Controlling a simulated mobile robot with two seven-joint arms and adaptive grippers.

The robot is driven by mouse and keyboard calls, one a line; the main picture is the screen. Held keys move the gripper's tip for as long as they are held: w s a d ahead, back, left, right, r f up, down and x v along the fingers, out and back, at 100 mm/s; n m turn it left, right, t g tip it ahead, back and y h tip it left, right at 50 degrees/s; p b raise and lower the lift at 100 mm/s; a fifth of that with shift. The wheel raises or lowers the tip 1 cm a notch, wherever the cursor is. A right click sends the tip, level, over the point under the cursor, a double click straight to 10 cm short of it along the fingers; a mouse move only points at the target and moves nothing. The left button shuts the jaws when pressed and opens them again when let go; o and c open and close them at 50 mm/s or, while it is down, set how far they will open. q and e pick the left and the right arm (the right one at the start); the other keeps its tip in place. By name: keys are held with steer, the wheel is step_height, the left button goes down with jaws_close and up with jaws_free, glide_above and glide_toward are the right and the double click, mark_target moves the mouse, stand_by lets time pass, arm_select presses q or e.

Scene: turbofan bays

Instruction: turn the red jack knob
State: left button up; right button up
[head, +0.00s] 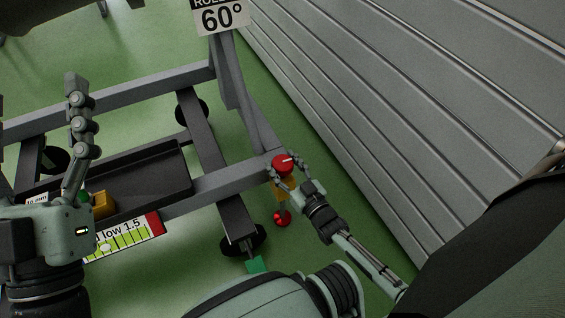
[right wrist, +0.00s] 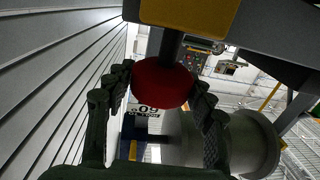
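The red jack knob (head: 283,165), round with a white mark on top, sits above a yellow body (head: 287,189) at the corner of the grey stand. My right gripper (head: 288,170) has its fingers on either side of the knob. In the right wrist view the knob (right wrist: 162,83) lies between the two dark fingers (right wrist: 162,90), which are spread about as wide as it; whether they touch it is hard to tell. The yellow body (right wrist: 190,14) shows at the top there. My left gripper (head: 77,100) points up at the left, seen side-on, its opening hidden.
The grey stand frame (head: 140,93) carries a dark tray (head: 140,180) and a green scale label (head: 127,236). A red part (head: 282,218) is low under the yellow body. A grey slatted wall (head: 370,110) runs close on the right. Green floor is open below the stand.

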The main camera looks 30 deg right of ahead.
steer(key=o, duration=0.3)
steer(key=s, duration=1.2)
steer(key=shift+d, duration=0.25)
